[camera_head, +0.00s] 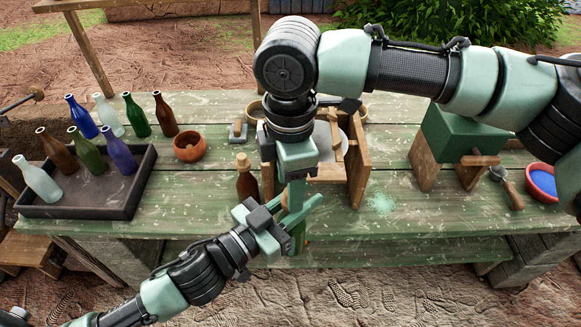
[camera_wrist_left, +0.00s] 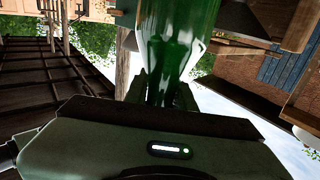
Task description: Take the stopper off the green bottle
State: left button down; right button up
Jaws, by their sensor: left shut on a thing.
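My left gripper (camera_head: 300,212) is shut on the green bottle (camera_head: 298,238) in front of the table's near edge. In the head view the bottle is mostly covered by the grippers. The left wrist view shows its shiny green glass (camera_wrist_left: 178,40) between the fingers (camera_wrist_left: 165,92). My right gripper (camera_head: 297,188) points down from above, at the top of the bottle. Its fingers are seen edge-on, so I cannot tell whether they are open or shut. The stopper is hidden in both views.
A dark tray (camera_head: 75,210) with several bottles stands at left. A brown corked bottle (camera_head: 246,182) stands beside a wooden rack (camera_head: 358,170) behind the grippers. An orange bowl (camera_head: 189,148) is left of them. A green block on a wooden stand (camera_head: 460,140) and blue-filled bowl (camera_head: 541,182) are right.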

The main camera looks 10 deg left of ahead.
jog(key=shift+f, duration=0.15)
jog(key=shift+c, duration=0.3)
grip_shut()
dwell(0.6)
jog(key=shift+r, duration=1.15)
jog(key=shift+r, duration=0.15)
jog(key=shift+r, duration=1.9)
